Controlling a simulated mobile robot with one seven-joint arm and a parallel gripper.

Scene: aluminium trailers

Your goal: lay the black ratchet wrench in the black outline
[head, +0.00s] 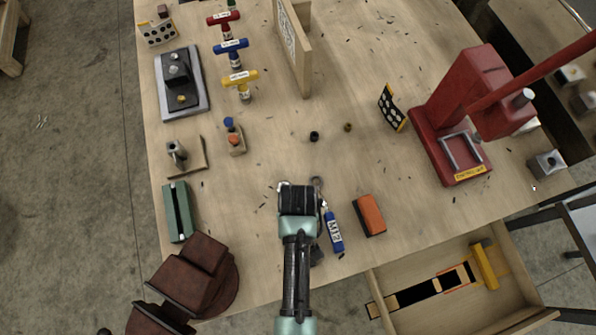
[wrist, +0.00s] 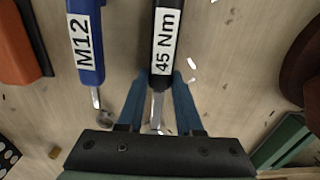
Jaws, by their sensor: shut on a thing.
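The black ratchet wrench (wrist: 158,75), with a white "45 Nm" label on its handle, lies between the blue fingers of my gripper (wrist: 158,92), which is shut on it. Its silver shaft runs back between the fingers. In the head view my gripper (head: 298,200) is over the front middle of the bench and hides most of the wrench; a dark end (head: 317,256) shows beside my arm. Whether the wrench touches the bench is unclear. The black outline (head: 415,294) is a long dark shape in the open drawer at the lower right, with an orange-edged part at its right.
A blue M12 wrench (head: 334,232) lies close beside the black one. An orange-topped block (head: 370,215) is further right. A red press (head: 465,110) stands right; a brown vise (head: 190,275) is front left.

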